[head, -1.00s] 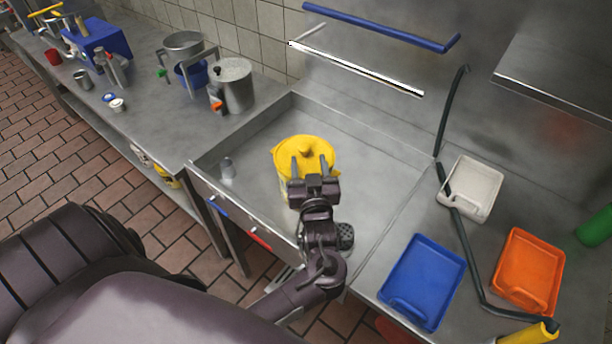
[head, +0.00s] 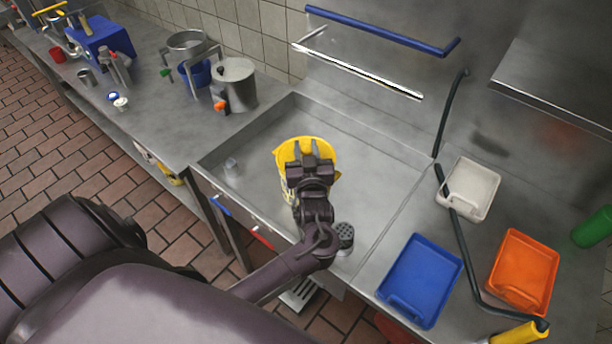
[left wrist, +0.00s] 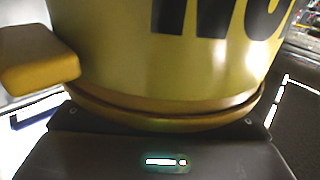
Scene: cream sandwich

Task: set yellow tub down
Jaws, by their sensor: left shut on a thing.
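The yellow tub (head: 325,148) is in the steel sink basin (head: 377,157) in the head view, partly hidden behind my left gripper (head: 308,152). My left gripper is shut on the tub. In the left wrist view the tub (left wrist: 165,60) fills the frame, with black lettering on its side and its rim close to the gripper body. Whether the tub's base touches the basin floor cannot be told. My right gripper is not in view.
On the right counter are white (head: 470,190), blue (head: 421,281) and orange trays (head: 523,272). A steel pot (head: 236,84) stands left. Basin floor right of the tub is clear.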

